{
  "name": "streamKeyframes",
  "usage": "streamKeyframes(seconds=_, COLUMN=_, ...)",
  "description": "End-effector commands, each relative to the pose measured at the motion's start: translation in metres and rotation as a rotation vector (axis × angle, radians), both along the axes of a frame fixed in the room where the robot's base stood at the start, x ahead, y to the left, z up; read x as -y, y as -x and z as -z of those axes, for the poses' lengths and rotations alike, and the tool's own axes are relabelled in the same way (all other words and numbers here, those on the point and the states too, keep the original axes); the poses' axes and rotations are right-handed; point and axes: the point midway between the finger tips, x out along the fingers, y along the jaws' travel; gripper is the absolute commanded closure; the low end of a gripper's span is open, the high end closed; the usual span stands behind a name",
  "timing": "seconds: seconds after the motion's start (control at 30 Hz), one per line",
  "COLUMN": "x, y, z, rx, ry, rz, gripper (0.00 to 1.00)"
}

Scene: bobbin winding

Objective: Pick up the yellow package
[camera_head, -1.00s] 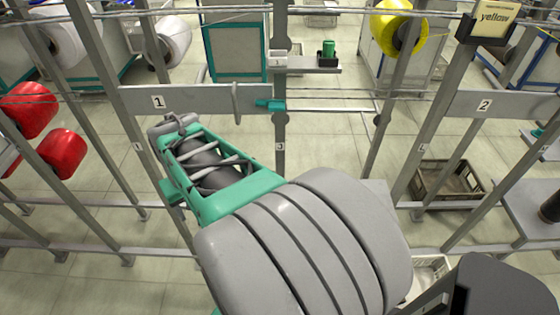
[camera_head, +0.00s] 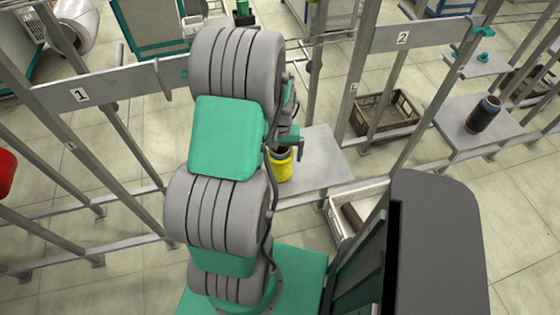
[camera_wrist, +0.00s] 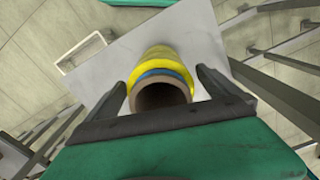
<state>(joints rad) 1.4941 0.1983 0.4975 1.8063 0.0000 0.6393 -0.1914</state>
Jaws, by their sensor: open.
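The yellow package (camera_head: 281,170) is a yellow wound bobbin standing upright on a grey plate (camera_head: 322,160) in the head view. In the wrist view the yellow package (camera_wrist: 170,60) shows a blue band and a brown hollow core, seen from above at a slant. My gripper (camera_wrist: 162,80) is open, with one dark finger on each side of the package. Whether the fingers touch it, I cannot tell. In the head view my gripper (camera_head: 290,143) is just above and beside the package's top, partly hidden by my arm.
Metal frame posts and rails surround the plate, with number signs 1 (camera_head: 80,95) and 2 (camera_head: 402,38). A white crate (camera_head: 340,200) is below at right, a brown crate (camera_head: 385,122) behind. A dark bobbin (camera_head: 484,114) stands on another plate at right.

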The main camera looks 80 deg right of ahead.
Motion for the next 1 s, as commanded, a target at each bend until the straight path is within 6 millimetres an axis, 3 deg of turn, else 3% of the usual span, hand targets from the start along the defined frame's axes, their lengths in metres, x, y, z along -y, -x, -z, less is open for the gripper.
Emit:
streamKeyframes(seconds=0.2, x=0.0, y=0.0, z=0.031, rx=-0.001, ry=-0.002, rz=0.0, gripper=0.0)
streamKeyframes(seconds=0.4, x=0.001, y=0.0, z=0.032, rx=0.0, ry=0.0, rz=0.0, gripper=0.0)
streamKeyframes(seconds=1.0, x=0.001, y=0.0, z=0.032, rx=0.0, ry=0.0, rz=0.001, gripper=0.49)
